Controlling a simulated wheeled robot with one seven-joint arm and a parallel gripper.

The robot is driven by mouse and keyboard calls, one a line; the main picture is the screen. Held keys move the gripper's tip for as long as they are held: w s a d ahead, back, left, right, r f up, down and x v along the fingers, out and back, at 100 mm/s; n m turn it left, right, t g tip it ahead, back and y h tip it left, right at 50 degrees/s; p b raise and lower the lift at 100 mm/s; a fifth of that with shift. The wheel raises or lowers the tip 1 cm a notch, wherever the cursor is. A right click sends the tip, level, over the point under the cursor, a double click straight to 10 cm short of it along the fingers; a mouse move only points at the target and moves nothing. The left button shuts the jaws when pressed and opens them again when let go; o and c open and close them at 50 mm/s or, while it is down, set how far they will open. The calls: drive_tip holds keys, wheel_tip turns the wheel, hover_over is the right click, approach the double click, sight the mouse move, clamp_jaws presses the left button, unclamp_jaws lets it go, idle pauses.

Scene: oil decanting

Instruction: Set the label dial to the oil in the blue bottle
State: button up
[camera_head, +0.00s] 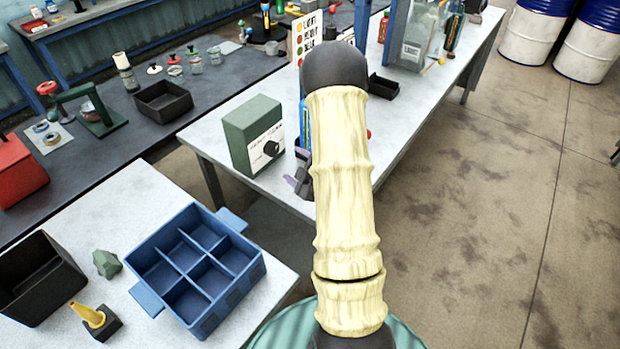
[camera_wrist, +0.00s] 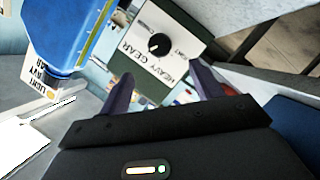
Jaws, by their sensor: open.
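The label dial is a black knob (camera_head: 271,148) on the white front plate of a green box (camera_head: 240,135) on the middle table. In the wrist view the knob (camera_wrist: 158,45) shows with "HEAVY" and "GEAR" printed beside it; I cannot tell which mark it points to. A blue bottle (camera_wrist: 62,35) fills the upper left of the wrist view; in the head view my arm hides most of it. My gripper (camera_wrist: 165,88) is open and empty, its two fingers apart and pointing toward the dial box without touching the knob. In the head view the gripper (camera_head: 301,184) is partly hidden.
A sign with coloured dots (camera_head: 308,32) stands behind my arm. A black tray (camera_head: 383,86) sits beyond. A blue divided crate (camera_head: 200,265), a black bin (camera_head: 38,278) and a yellow funnel-like piece (camera_head: 88,315) are on the near table. Floor to the right is clear.

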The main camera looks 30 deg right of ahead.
drive_tip(key=p+v, duration=0.6)
drive_tip(key=shift+s+p, duration=0.25)
drive_tip(key=shift+p, duration=0.15)
idle(0.7)
drive_tip(key=w+a+r+m+g+h, duration=0.1)
drive_tip(key=a+r+m+g+h, duration=0.1)
drive_tip(key=a+r+m+g, duration=0.4)
drive_tip(key=s+a+r+m+g, duration=0.2)
drive_tip(key=s+a+g, duration=0.1)
drive_tip(key=s+a, duration=0.2)
drive_tip(key=s+a+r+m+g+y, duration=0.1)
drive_tip(key=s+a+r+m+g, duration=0.1)
drive_tip(key=s+a, duration=0.3)
drive_tip(key=shift+s+a+r+m+g, duration=0.4)
drive_tip(key=shift+a+r+g, duration=0.25)
drive_tip(key=shift+a, duration=0.5)
